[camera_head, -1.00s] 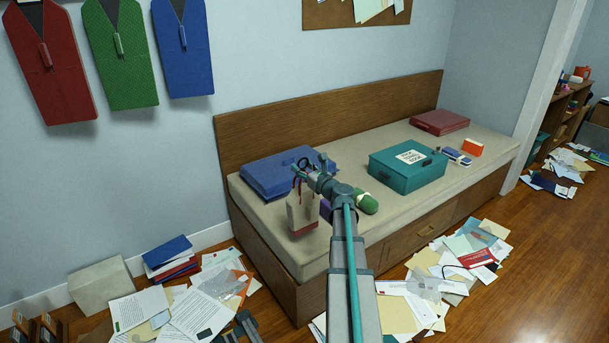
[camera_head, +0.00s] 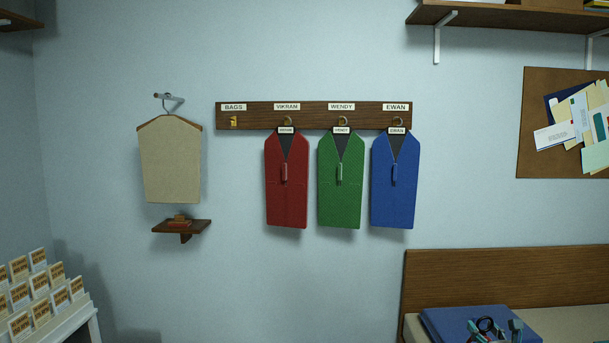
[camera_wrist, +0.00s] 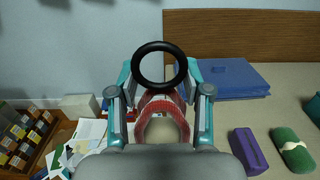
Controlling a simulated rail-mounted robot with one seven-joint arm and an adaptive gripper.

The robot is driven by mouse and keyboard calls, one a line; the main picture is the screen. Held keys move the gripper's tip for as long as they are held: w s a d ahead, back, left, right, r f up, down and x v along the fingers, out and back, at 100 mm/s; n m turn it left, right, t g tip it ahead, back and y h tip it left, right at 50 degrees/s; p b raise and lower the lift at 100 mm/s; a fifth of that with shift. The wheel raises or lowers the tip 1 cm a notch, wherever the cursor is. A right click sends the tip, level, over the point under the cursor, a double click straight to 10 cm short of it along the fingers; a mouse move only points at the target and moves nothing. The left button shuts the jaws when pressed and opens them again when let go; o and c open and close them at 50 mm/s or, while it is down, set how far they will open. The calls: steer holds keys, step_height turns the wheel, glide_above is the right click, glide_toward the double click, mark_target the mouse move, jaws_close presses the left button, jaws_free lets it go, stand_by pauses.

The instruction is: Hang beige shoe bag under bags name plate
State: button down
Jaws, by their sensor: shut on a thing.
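The BAGS name plate (camera_head: 233,107) is at the left end of a dark wooden rail, with a small brass hook (camera_head: 234,122) below it; nothing hangs on that hook. My gripper (camera_head: 500,329) shows at the bottom right of the head view, over the bench. A black ring (camera_wrist: 160,45) stands up above the bag, between the fingers. The bag's lower part is hidden in the head view.
Red (camera_head: 286,190), green (camera_head: 340,190) and blue (camera_head: 394,190) vests hang right of the BAGS hook. A beige garment (camera_head: 170,165) hangs on a separate peg to its left, above a small shelf (camera_head: 182,226). A blue folder (camera_wrist: 228,78) lies on the bench.

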steer(key=shift+a, duration=0.1)
stand_by(0.6)
steer(key=shift+a+n+y, duration=0.3)
steer(key=shift+a+y, duration=0.05)
steer(key=shift+y, duration=0.15)
steer(key=s+a+f+n+g+y+p, duration=0.25)
steer(key=a+n+y, duration=0.2)
steer(key=a, duration=0.65)
steer(key=s+a+f+n+g+y+p, duration=0.2)
steer(key=s+a+f+n+g+y, duration=0.3)
steer(key=a, duration=0.6)
steer(key=s+a+f+n+y+p, duration=0.1)
steer(key=a+f+n+y+p, duration=0.15)
steer(key=a+y, duration=0.6)
steer(key=w+d+r+m+t+h+b, duration=0.2)
steer(key=d+h, duration=0.4)
steer(key=d, duration=0.4)
steer(key=w+d+r+m+t+h+b, duration=0.2)
steer(key=d+m+h, duration=0.4)
steer(key=d, duration=0.4)
steer(key=w+d+r+m+t+h+b, duration=0.3)
steer(key=d+r+h, duration=0.3)
steer(key=d, duration=0.4)
steer(key=shift+w+d+m+t, duration=0.25)
steer(key=shift+w+d+m, duration=0.15)
steer(key=shift+w+m, duration=0.3)
steer(key=shift+d+h, duration=0.35)
steer(key=shift+h, duration=0.15)
